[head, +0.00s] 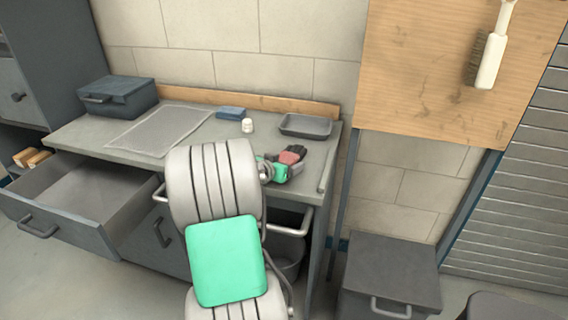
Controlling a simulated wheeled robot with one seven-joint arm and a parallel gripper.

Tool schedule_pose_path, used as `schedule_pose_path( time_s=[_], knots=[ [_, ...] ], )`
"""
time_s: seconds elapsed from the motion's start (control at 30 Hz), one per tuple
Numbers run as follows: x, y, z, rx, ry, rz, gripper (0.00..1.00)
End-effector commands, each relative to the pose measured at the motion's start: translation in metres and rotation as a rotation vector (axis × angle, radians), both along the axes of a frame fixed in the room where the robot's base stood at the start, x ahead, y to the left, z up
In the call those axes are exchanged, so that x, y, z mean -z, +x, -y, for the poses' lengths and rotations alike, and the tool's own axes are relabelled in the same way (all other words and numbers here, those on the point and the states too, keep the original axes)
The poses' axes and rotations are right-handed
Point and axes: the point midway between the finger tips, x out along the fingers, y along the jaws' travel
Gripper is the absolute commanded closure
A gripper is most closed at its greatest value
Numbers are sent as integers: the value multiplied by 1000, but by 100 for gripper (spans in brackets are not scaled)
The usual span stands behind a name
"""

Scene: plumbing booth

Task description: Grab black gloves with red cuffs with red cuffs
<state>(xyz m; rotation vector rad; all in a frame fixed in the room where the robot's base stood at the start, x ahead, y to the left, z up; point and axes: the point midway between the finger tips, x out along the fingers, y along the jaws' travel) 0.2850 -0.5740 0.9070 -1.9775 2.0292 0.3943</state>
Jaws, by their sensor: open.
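The black gloves with red cuffs (292,156) lie on the right part of the grey workbench top (215,155), just in front of a shallow grey tray. My gripper (284,169) is at the near side of the gloves, close to the red part, its jaws open. It shows small, with a green part, and my arm hides some of it. I cannot tell whether the fingers touch the gloves or are around them.
The shallow tray (306,125), a white jar (247,126), a blue block (231,113), a flat mat (160,131) and a dark toolbox (117,97) are on the bench. An open drawer (82,196) juts out at left. A grey cabinet (391,267) stands at right.

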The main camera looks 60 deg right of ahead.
Motion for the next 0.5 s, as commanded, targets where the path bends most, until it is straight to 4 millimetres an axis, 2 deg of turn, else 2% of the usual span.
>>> schedule_pose_path(
  time_s=[0.2, 0.5],
  knots=[
    [0, 2, 0, -3, -1, 0, 13],
    [0, 2, -1, -4, 0, 0, 37]
  ],
)
